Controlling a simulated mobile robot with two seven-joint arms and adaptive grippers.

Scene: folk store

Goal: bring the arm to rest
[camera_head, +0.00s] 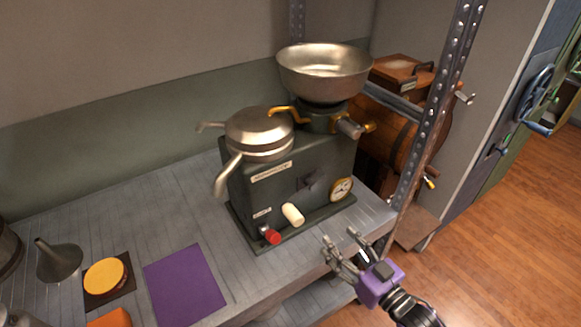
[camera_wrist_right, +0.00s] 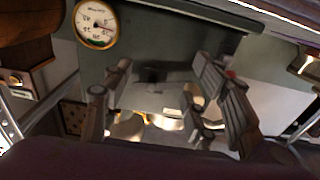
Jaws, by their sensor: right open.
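My right gripper (camera_head: 341,253) is open and empty at the front edge of the grey shelf, in front of the lower right part of a dark green machine. In the right wrist view its fingers (camera_wrist_right: 165,95) stand apart with nothing between them, and the machine's dark front (camera_wrist_right: 150,45) lies beyond. The machine (camera_head: 300,185) carries a metal bowl (camera_head: 324,75), a lidded round pan (camera_head: 258,130), a white knob (camera_head: 293,214), a red knob (camera_head: 270,236) and a round dial (camera_head: 341,189). The dial also shows in the right wrist view (camera_wrist_right: 96,23). My left gripper is not in view.
A perforated metal post (camera_head: 432,110) rises right of the machine. A wooden barrel (camera_head: 385,125) stands behind it. On the shelf at left are a purple mat (camera_head: 185,285), a funnel (camera_head: 60,262) and a yellow disc (camera_head: 104,276). Open wooden floor (camera_head: 490,240) lies to the right.

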